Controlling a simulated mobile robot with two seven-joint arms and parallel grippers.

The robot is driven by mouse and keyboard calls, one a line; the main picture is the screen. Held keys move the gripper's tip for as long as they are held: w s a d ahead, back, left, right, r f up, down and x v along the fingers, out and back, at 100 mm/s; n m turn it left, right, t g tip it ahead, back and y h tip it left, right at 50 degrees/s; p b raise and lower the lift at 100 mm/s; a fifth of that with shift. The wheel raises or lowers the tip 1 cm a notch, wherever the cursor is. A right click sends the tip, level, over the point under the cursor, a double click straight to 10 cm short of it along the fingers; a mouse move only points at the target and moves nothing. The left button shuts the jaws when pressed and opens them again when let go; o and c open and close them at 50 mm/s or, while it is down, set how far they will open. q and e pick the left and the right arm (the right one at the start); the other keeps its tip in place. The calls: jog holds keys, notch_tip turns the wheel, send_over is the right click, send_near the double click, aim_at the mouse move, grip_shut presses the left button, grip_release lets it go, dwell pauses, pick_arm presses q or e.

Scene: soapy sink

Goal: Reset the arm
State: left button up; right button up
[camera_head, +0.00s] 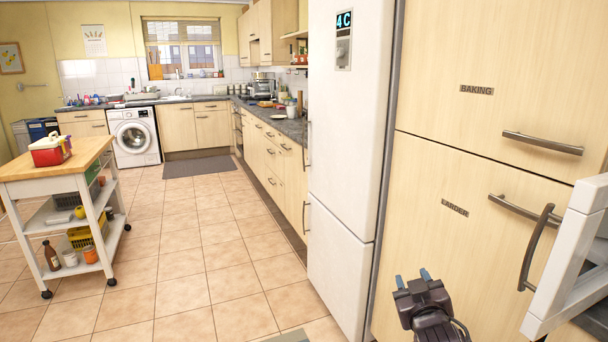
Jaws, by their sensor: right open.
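My right gripper (412,281) shows at the bottom right, dark with two blue-tipped fingers set apart. It is open with nothing between the fingers. It is in front of the lower wooden cupboard door labelled LARDER (455,208) and appears apart from it. My left gripper does not show in the head view.
An open white door (572,255) with a dark curved handle juts in at the right edge, close to my right arm. A tall white fridge (345,150) stands left of the cupboards. A wheeled trolley (60,170) stands at the left. The tiled floor (205,240) between is clear.

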pick_arm(q)
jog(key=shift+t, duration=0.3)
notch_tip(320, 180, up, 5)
jog(key=p, duration=0.4)
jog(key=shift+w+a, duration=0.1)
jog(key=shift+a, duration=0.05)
pick_arm(e)
jog(key=s+d+f+g, duration=0.1)
jog(key=s+f+g, duration=0.1)
jog(key=s+f, duration=0.5)
jog(key=s+d+f+m+g, duration=0.1)
jog(key=s+f, duration=0.5)
jog(key=s, duration=1.1)
jog(key=s+d+f+m+g+y, duration=0.1)
jog(key=s+d+f+g, duration=0.2)
jog(key=s+f, duration=0.4)
jog(key=s, duration=0.6)
jog(key=shift+f, duration=0.3)
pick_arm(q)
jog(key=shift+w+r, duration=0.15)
